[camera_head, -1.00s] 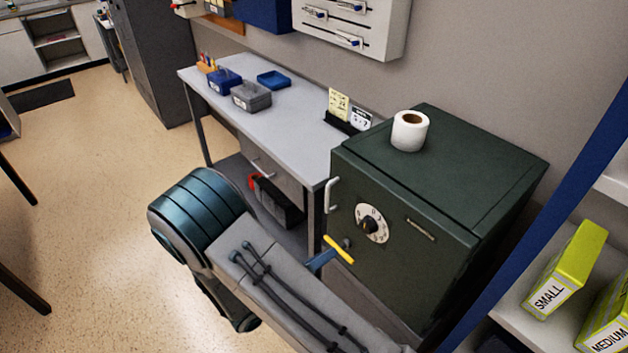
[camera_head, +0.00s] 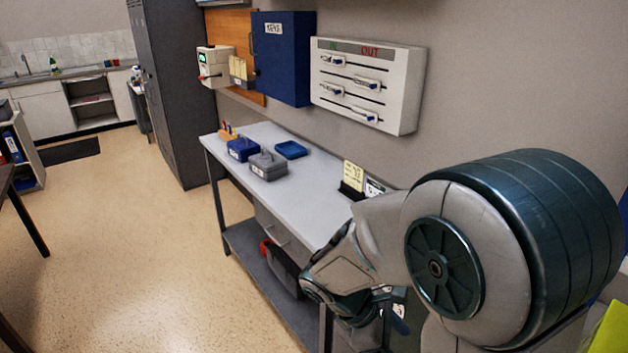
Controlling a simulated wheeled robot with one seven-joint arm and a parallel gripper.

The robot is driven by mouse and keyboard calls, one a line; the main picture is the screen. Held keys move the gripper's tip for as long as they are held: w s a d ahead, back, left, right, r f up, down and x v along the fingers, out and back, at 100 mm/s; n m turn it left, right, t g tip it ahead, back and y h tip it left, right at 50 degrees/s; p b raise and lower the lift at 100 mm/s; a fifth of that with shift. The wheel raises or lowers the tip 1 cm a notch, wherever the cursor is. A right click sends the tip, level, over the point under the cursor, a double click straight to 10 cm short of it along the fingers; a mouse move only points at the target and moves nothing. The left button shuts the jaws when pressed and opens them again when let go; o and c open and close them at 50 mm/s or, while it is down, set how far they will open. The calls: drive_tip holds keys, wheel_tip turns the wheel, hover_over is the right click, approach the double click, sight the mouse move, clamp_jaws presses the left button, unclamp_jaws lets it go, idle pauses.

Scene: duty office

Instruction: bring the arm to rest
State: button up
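My arm (camera_head: 375,240) fills the lower right of the head view. It is raised and folded, with a large rounded joint (camera_head: 520,240) close to the camera. Its far links bend down in front of the right end of the grey table. The end of the arm is low and partly hidden among these links. I cannot make out the fingers or whether they hold anything. The green safe is almost wholly hidden behind the arm.
The grey table (camera_head: 320,195) along the wall carries a blue box (camera_head: 242,149), a grey box (camera_head: 268,165) and a blue tray (camera_head: 291,150). A blue key cabinet (camera_head: 283,60) and a white in/out board (camera_head: 368,85) hang above. The floor (camera_head: 150,240) at left is clear.

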drive_tip(key=s+r+m+t+y, duration=0.4)
drive_tip(key=r+m+y, duration=0.4)
drive_tip(key=m, duration=0.7)
drive_tip(key=shift+s+a+r+t, duration=0.15)
drive_tip(key=shift+s+r+t, duration=0.35)
drive_tip(key=shift+r, duration=0.4)
drive_tip(key=shift+w, duration=0.15)
